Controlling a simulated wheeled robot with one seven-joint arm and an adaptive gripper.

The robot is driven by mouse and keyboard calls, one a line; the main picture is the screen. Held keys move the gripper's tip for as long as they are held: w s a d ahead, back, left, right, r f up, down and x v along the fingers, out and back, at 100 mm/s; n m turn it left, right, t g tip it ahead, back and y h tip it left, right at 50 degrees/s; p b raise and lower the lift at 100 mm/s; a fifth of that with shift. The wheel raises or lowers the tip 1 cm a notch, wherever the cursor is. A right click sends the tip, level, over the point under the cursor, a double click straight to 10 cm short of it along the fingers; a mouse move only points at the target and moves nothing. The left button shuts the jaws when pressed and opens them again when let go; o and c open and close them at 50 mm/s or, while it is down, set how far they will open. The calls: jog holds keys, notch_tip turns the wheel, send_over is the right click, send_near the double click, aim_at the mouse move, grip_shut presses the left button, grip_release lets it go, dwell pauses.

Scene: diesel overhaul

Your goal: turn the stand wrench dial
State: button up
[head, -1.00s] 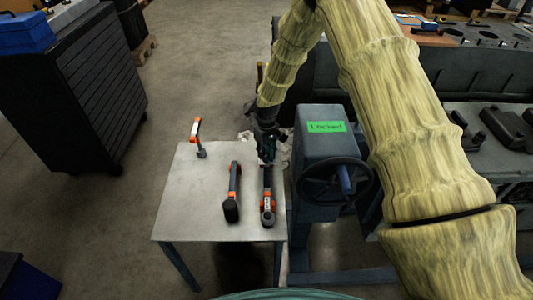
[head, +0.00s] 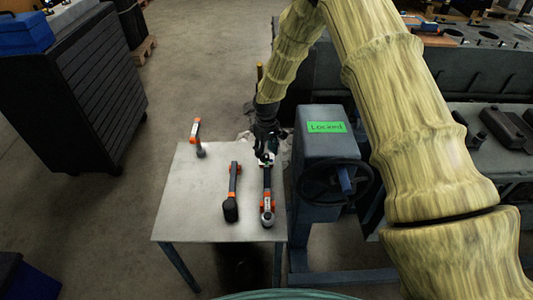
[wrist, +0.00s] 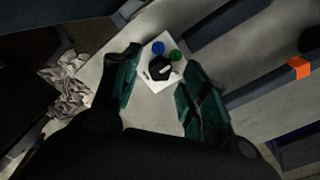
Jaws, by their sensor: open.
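A black dial knob (wrist: 159,69) sits on a small white plate (wrist: 153,84) with a blue button (wrist: 158,47) and a green button (wrist: 175,55). My gripper (wrist: 162,60) is open, with one teal finger on each side of the plate in the wrist view. The knob shows between the fingers; I cannot tell if they touch it. In the head view my gripper (head: 266,150) points down over the table's back right corner, with the white plate (head: 265,160) partly showing below it. A black and orange wrench (head: 267,188) lies just in front of it.
Another black and orange tool (head: 233,190) lies at the table's middle, and a third (head: 197,138) at its back left. A grey stand with a handwheel (head: 335,183) and a green "Locked" label (head: 327,127) stands right of the table (head: 190,215). Its left front is clear.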

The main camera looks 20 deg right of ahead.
notch_tip(320, 180, up, 11)
jog(key=shift+f, duration=0.2)
dwell(0.6)
